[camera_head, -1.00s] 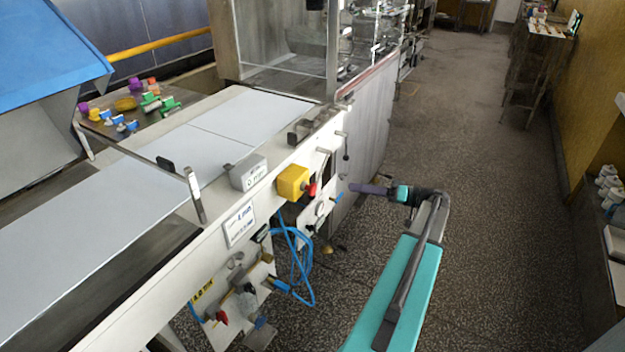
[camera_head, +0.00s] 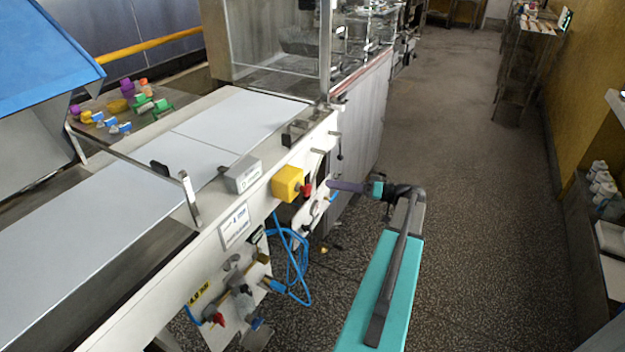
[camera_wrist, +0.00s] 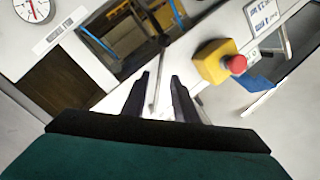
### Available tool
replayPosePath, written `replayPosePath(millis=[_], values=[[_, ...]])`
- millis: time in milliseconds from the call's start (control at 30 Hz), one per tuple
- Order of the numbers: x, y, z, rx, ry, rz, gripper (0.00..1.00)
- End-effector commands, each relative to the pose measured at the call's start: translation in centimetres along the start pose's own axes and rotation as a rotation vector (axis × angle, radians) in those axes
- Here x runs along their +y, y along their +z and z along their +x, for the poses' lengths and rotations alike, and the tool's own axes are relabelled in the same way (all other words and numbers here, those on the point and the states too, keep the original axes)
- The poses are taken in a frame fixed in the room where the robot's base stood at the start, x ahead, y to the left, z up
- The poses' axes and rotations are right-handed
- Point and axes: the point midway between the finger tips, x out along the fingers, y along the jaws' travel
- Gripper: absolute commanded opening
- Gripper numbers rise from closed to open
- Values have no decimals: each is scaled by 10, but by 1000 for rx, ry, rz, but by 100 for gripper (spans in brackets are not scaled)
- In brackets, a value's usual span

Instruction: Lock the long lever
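A long thin metal lever (camera_wrist: 157,88) with a dark end shows in the wrist view, in front of the machine's white side. My gripper (camera_wrist: 160,77) has its two dark fingers apart, one on each side of the lever in the picture. A gap shows between the lever and each finger, and I cannot tell how far the lever lies beyond the fingertips. In the head view my gripper (camera_head: 332,185) points left at the machine's side, just right of the yellow box with a red button (camera_head: 288,184). I cannot pick out the lever surely there.
The yellow box (camera_wrist: 213,62) is right of the fingers in the wrist view. A round gauge (camera_wrist: 38,8) is at upper left. Blue hoses (camera_head: 291,262) hang below the conveyor (camera_head: 165,160). The aisle floor (camera_head: 470,190) to the right is clear.

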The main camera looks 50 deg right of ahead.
Motion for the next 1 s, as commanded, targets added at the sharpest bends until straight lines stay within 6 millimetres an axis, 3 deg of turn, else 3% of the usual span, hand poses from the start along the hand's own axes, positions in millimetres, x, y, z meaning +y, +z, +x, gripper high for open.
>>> replayPosePath(millis=[500, 700, 1000], values=[[-1, 0, 72, -1, -2, 0, 26], [0, 0, 84, -1, -2, 0, 26], [0, 1, 85, -1, -1, 0, 26]])
